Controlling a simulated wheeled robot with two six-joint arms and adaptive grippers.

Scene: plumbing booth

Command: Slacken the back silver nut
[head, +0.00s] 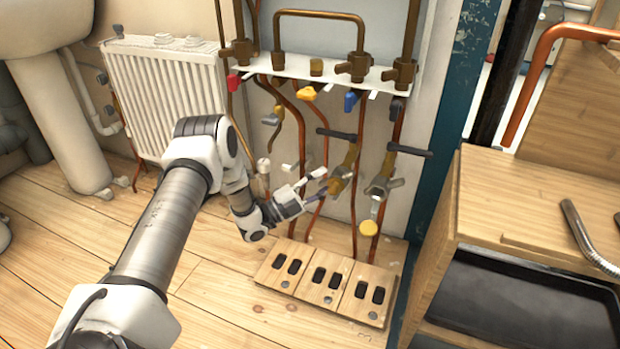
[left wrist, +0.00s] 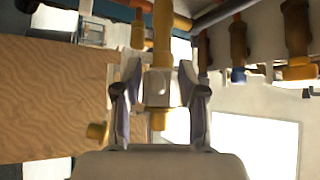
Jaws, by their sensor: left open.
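A brass valve body (head: 342,172) hangs on the back-wall pipework, with a dark lever above it. In the left wrist view, a pale silver nut (left wrist: 157,90) sits on the brass body (left wrist: 162,40), between the fingers of my left gripper (left wrist: 158,76). My left gripper (head: 322,182) is open, with gaps between the fingers and the nut. In the head view the fingers largely hide this nut. A second silver nut (head: 383,186) sits on the right-hand valve, and shows at upper left in the left wrist view (left wrist: 92,31). My right gripper is not in view.
A white manifold rail (head: 317,69) with coloured taps runs above. Copper pipes (head: 308,150) stand close around the gripper. A wooden socket board (head: 325,280) lies below. A radiator (head: 165,90) stands left; a wooden bench (head: 530,205) stands right. The floor in front is clear.

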